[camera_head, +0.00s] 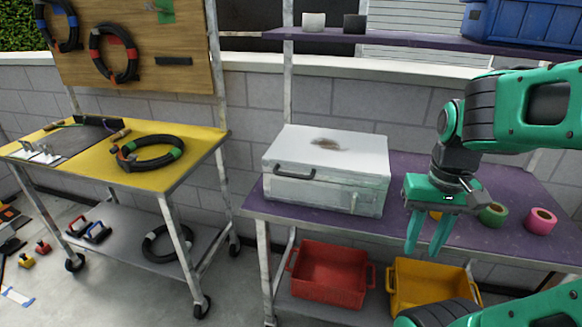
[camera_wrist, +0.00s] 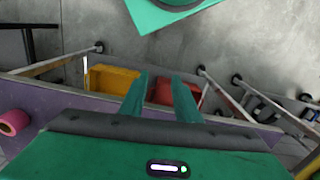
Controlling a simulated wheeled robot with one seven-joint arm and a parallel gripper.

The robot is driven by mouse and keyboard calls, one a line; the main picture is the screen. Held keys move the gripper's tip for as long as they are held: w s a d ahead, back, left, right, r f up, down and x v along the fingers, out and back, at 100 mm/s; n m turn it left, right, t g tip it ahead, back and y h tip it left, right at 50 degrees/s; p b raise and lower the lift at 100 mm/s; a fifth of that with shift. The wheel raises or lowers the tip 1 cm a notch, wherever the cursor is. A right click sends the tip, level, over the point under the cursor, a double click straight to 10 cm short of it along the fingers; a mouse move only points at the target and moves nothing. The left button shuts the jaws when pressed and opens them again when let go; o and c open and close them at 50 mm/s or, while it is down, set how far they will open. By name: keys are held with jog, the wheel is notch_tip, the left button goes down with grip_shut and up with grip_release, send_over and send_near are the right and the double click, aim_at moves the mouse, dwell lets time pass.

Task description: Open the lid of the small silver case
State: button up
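The small silver case (camera_head: 325,168) stands upright on the purple shelf, with its lid shut. A dark handle (camera_head: 294,172) is on its front face, and a brown stain marks the top. My gripper (camera_head: 427,249) is to the right of the case and in front of the shelf edge, fingers pointing down. In the wrist view my two green fingers (camera_wrist: 160,88) are apart with nothing between them. The case does not show in the wrist view.
The purple shelf (camera_head: 412,164) also bears a green roll (camera_head: 493,214) and a pink roll (camera_head: 540,221). A red bin (camera_head: 329,274) and a yellow bin (camera_head: 432,285) are below. A yellow-topped cart (camera_head: 187,158) stands left, with a gap between. A purple upper shelf (camera_head: 400,41) overhangs behind.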

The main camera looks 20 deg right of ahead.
jog(key=w+r+n, duration=0.4)
jog(key=w+r, duration=0.1)
jog(key=w, duration=0.3)
jog(key=n+t+h, duration=0.1)
jog(key=n+t, duration=0.1)
jog(key=n, duration=1.1)
send_near(293, 175)
jog(key=f, duration=0.2)
jog(key=w+f, duration=0.1)
jog(key=f, duration=0.4)
jog(key=shift+w+d+f, duration=0.2)
jog(key=shift+w+d, duration=0.1)
jog(key=shift+d, duration=0.1)
jog(key=shift+c, duration=0.5)
